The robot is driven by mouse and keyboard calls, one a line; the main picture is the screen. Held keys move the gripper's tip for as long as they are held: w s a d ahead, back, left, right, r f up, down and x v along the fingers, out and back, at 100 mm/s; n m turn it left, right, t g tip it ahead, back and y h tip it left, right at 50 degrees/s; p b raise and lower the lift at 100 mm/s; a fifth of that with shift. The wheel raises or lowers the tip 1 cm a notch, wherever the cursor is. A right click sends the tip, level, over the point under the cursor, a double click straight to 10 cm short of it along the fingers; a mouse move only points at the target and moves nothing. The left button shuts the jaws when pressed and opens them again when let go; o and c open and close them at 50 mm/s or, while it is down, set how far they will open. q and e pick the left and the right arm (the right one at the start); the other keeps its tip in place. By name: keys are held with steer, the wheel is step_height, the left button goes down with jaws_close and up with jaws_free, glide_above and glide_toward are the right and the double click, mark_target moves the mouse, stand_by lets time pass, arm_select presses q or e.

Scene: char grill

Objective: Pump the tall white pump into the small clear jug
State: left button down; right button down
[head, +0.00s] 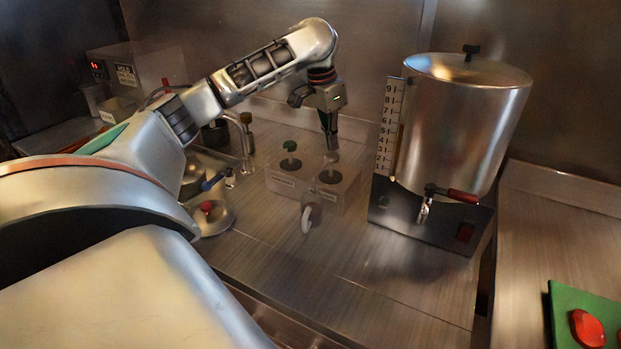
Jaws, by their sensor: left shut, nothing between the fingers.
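My left gripper (331,145) comes down from above, shut and empty, with its fingertips at the top of the right-hand pump. That pump's pale grey-white head (332,158) shows just under the fingertips; it rises from a dark round lid in a clear container. Whether the fingertips press on it or only hover over it I cannot tell. The small clear jug (315,212) with a white curved handle stands on the steel counter in front of the container. The jug's contents are too small to make out. My right gripper is out of view.
A large steel urn (462,125) with a tap and a number scale is on the right. A red-knobbed lid (207,207) lies left. The front counter is clear.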

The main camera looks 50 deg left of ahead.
arm_select(q)
steer(key=shift+r, duration=0.1)
stand_by(0.4)
step_height(320, 180, up, 6)
steer(key=shift+f, duration=0.1)
stand_by(0.5)
stand_by(0.5)
